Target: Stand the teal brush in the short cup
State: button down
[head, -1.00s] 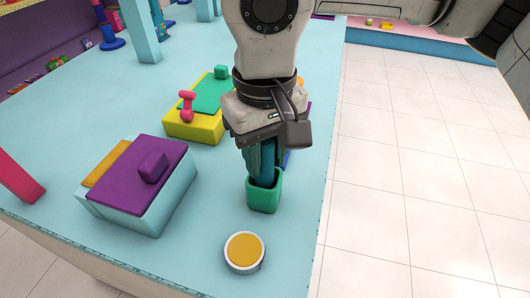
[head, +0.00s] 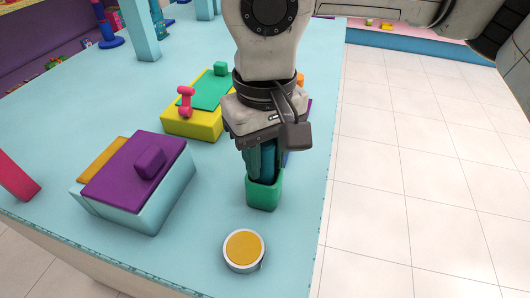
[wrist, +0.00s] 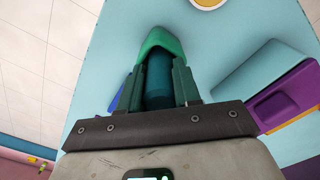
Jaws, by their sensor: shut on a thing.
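The green short cup (head: 264,195) stands on the light blue table near its right edge. My gripper (head: 262,172) points down into the mouth of the cup, shut on the teal brush (wrist: 158,80). In the wrist view the brush sits between my two fingers, and its far end is inside the cup (wrist: 160,42). The brush looks upright in the head view. The cup wall and my fingers hide its lower end, so I cannot tell whether it touches the cup's floor.
A round white tin with a yellow top (head: 244,250) stands in front of the cup. A light blue box with a purple lid (head: 130,175) is at left. A yellow box with a pink dumbbell shape (head: 186,101) is behind. The table's right edge is close.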

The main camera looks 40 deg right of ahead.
jog(key=c, duration=0.7)
grip_release()
jog(key=shift+f, duration=0.1)
jog(key=shift+o, duration=0.2)
jog(key=o, duration=0.7)
jog(key=shift+c, duration=0.2)
jog(key=shift+r+p, duration=2.75)
jog(key=shift+r, duration=1.8)
